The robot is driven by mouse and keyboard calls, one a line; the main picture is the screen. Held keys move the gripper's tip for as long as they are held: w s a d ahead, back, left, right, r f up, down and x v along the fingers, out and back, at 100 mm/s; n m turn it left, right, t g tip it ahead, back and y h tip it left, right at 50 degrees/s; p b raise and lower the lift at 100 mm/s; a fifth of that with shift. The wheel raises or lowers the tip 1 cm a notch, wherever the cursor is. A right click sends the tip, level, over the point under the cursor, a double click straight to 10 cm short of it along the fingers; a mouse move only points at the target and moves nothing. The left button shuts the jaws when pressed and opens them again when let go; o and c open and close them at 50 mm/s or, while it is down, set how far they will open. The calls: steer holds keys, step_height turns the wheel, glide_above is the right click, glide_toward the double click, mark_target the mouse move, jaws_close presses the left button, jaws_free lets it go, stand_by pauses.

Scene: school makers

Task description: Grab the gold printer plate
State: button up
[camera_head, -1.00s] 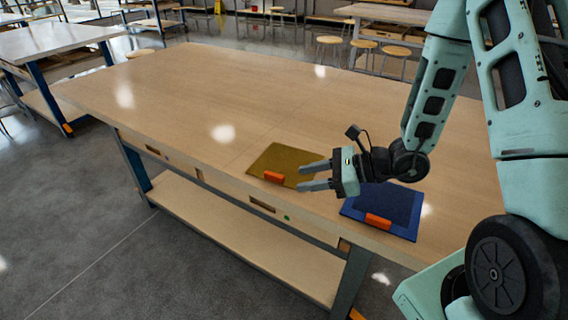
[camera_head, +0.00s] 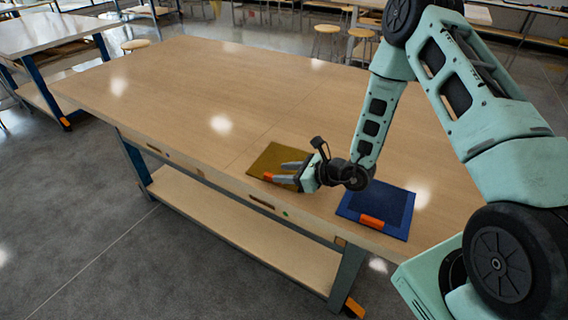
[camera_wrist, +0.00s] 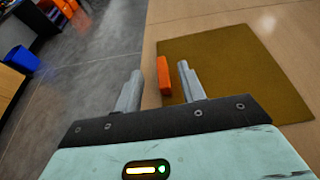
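The gold printer plate (camera_head: 268,158) lies flat on the wooden table near its front edge. Its orange handle (camera_head: 268,177) is on the side toward that edge. In the wrist view the plate (camera_wrist: 235,75) lies to the right and the orange handle (camera_wrist: 164,76) stands upright in the picture, ahead of and between the finger lines. My gripper (camera_head: 281,173) is open at the plate's near right, its fingers pointing toward the handle. In the wrist view my gripper (camera_wrist: 158,85) shows both fingers apart, with nothing held. Part of the plate is hidden behind my gripper in the head view.
A blue plate (camera_head: 345,207) with an orange handle (camera_head: 371,222) lies right of my gripper on the same table (camera_head: 180,90). The table's left and far parts are clear. Stools (camera_head: 327,42) and other tables (camera_head: 45,35) stand beyond.

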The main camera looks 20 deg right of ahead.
mark_target(268, 173)
steer(key=shift+f+p+x, duration=0.15)
steer(key=shift+p+x, duration=0.6)
steer(key=shift+x, duration=0.6)
steer(key=shift+f+p+x, duration=0.2)
steer(key=shift+p+x, duration=0.55)
steer(key=shift+x, duration=0.55)
steer(key=shift+d, duration=0.15)
jaws_close()
